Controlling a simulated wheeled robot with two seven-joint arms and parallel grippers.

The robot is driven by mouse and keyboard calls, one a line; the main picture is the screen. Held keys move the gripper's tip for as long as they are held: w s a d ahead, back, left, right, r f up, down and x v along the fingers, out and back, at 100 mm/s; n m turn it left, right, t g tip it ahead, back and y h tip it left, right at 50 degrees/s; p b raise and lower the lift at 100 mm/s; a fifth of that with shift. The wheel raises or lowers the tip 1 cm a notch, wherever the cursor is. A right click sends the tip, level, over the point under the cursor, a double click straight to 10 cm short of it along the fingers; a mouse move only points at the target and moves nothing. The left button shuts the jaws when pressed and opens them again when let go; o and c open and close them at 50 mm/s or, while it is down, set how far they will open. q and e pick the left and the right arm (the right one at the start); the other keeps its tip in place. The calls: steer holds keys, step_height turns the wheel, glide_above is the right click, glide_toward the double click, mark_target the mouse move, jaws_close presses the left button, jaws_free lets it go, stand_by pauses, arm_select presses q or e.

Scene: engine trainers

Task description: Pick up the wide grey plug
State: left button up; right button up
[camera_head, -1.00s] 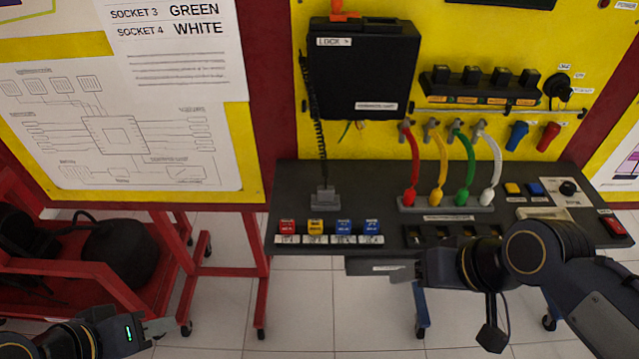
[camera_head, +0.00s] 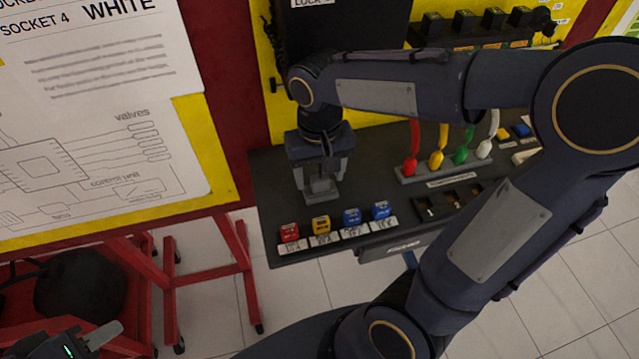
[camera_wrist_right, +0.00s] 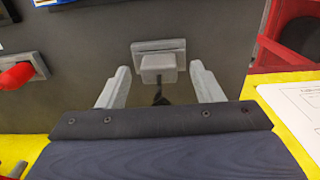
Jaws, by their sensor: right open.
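The wide grey plug (camera_head: 322,190) sits at the left of the dark bench panel, partly hidden by my right gripper (camera_head: 320,172) in the head view. In the right wrist view the plug (camera_wrist_right: 158,62) stands on a flat grey base, its dark cable trailing toward the gripper's body. My right gripper (camera_wrist_right: 160,74) is open, with one finger on either side of the plug and visible gaps between. My left gripper (camera_head: 102,336) is at the bottom left of the head view, far from the plug; its jaw opening is not clear.
Coloured cables (camera_head: 438,156) end in a grey strip to the right. A black case (camera_head: 345,25) hangs behind. My right arm hides much of the board.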

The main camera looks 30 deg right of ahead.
step_height(320, 180, down, 2)
steer(key=c, duration=0.6)
steer(key=shift+r, duration=0.15)
